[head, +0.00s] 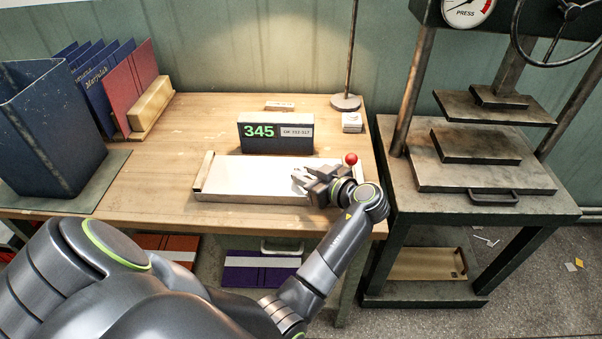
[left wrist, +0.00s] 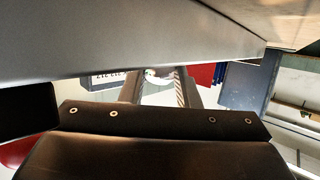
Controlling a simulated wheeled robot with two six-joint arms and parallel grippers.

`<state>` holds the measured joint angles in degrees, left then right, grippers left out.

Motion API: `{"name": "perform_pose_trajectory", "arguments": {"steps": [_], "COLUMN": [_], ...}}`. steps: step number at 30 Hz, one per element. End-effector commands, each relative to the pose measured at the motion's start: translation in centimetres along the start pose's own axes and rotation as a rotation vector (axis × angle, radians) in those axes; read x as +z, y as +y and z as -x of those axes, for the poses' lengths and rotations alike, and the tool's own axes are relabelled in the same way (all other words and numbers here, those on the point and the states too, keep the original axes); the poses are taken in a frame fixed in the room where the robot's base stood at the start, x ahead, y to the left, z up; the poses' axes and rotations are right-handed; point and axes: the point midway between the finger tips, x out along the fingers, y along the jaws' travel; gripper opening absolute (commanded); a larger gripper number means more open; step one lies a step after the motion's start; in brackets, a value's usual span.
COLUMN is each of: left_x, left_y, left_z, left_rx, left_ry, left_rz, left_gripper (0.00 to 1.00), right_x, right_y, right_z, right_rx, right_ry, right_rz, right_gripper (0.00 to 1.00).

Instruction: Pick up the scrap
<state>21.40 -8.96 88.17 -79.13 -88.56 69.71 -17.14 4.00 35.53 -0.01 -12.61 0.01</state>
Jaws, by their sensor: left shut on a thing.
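My left gripper (head: 314,186) is over the right end of the white board tray (head: 240,178) on the bench. It is shut on a small white piece, which looks like the scrap (head: 297,178); the fingers hide most of it. In the left wrist view a pale bit (left wrist: 157,84) shows between the two fingers, partly covered by the gripper body and a large grey surface above. Whether the piece touches the tray I cannot tell. My right gripper is not in view.
A counter box reading 345 (head: 275,134) stands behind the tray, with a red knob (head: 351,158) at its right. A dark blue bin (head: 45,130) and upright books (head: 130,85) are at left. A press (head: 480,175) stands at right. Small paper bits (head: 570,267) lie on the floor.

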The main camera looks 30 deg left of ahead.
Motion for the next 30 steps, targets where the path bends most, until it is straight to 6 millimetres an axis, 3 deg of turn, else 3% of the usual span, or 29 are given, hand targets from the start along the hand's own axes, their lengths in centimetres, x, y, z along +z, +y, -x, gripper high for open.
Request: {"name": "perform_pose_trajectory", "arguments": {"steps": [7,16,21,30], "left_x": [-1.1,-6.7,-8.9,-9.6], "left_y": [0.1,0.1,0.1,0.0], "left_z": [0.3,2.1,2.7,3.0], "left_rx": [0.002,0.002,0.001,0.0], "left_ry": [0.001,0.002,0.001,0.0], "left_rz": [0.004,0.008,0.003,0.0], "left_gripper": [0.08,0.08,0.08,0.08], "right_x": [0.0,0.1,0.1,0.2], "right_y": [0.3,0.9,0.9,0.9], "right_z": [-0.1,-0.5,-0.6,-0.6], "right_rx": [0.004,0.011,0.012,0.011], "right_ry": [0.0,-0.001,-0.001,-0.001], "right_rz": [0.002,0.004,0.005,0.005], "right_gripper": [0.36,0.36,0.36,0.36]}}
